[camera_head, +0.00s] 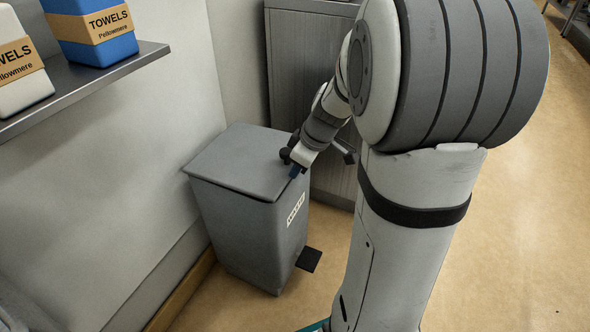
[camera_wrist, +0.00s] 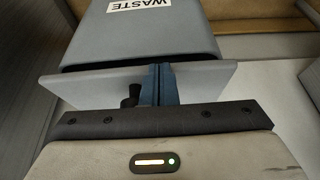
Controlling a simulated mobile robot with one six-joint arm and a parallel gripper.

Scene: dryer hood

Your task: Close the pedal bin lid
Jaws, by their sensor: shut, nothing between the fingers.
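The grey pedal bin (camera_head: 245,235) stands upright on the floor by the wall, with a WASTE label on its front. Its flat lid (camera_head: 235,160) lies over the top, nearly level. In the wrist view a narrow dark gap shows between the lid (camera_wrist: 205,75) and the bin body (camera_wrist: 190,30). My gripper (camera_head: 294,172) is at the lid's front right edge in the head view. Its blue fingers (camera_wrist: 157,80) are shut and empty, overlapping the lid's edge in the wrist view. I cannot tell if they touch it. The black pedal (camera_head: 309,260) sticks out low at the front.
A metal shelf (camera_head: 90,85) with packs of towels (camera_head: 97,28) juts from the wall above left of the bin. A grey ribbed cabinet (camera_head: 300,75) stands behind. My arm hides part of it. Open floor (camera_head: 510,220) lies to the right.

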